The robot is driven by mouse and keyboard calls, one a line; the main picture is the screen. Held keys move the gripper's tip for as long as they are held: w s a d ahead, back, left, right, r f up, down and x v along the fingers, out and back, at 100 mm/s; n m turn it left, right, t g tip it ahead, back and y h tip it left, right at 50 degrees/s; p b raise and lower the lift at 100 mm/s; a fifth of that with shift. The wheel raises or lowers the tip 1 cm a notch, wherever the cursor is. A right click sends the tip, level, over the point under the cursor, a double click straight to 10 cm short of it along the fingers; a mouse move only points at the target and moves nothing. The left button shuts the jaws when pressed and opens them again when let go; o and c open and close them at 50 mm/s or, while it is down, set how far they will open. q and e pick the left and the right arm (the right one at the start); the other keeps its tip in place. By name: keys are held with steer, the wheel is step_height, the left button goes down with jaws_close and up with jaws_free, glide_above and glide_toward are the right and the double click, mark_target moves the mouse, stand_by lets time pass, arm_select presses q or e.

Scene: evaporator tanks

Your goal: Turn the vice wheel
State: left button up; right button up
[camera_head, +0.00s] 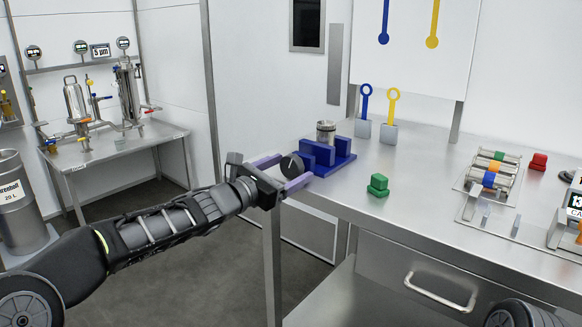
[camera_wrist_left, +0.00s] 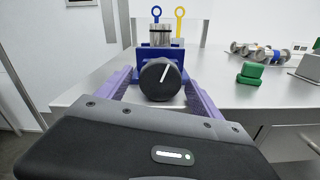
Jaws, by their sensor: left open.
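The blue vice (camera_head: 328,157) sits at the left end of the steel bench, with a metal cylinder (camera_head: 325,132) upright between its jaws. Its round black wheel (camera_head: 292,165) faces my left arm; in the left wrist view the wheel (camera_wrist_left: 161,79) shows a white line tilted a little right of upright. My left gripper (camera_head: 283,172) is open, its purple fingers pointing at the vice. In the left wrist view the fingers lie to either side of the wheel, with gaps; I cannot tell how far they reach along it. My right gripper is not in view.
The bench (camera_head: 420,210) holds green blocks (camera_head: 377,186), blue and yellow ring-topped tools (camera_head: 391,110) in grey blocks, a roller rig (camera_head: 490,176) and a red block (camera_head: 538,162). A drawer handle (camera_head: 439,292) juts from the bench front. Floor is clear at left.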

arm_select(q)
steer(key=shift+w+d, duration=0.4)
steer(key=shift+w, duration=0.15)
steer(key=c, duration=1.4)
